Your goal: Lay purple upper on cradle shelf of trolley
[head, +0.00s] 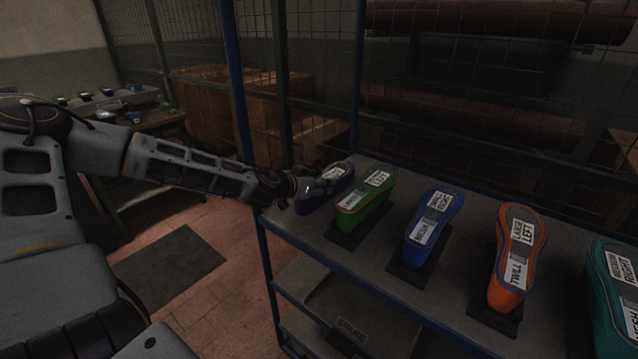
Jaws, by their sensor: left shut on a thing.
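The purple upper (333,192) is at the left end of the upper shelf (375,262) of a blue-posted rack, left of a green upper. My left gripper (308,190) is at the upper's near left end and shut on it. The gripper hides part of the upper. I cannot tell whether the upper rests on the shelf or is slightly raised. My right gripper is not in view. I cannot make out a trolley with a cradle shelf for certain.
A green upper (366,199), a blue upper (433,228), an orange upper (515,262) and a teal upper (612,290) stand on dark bases along the shelf. A lower shelf holds a labelled bin (350,325). Wire mesh stands behind. A dark mat (168,265) lies on the floor.

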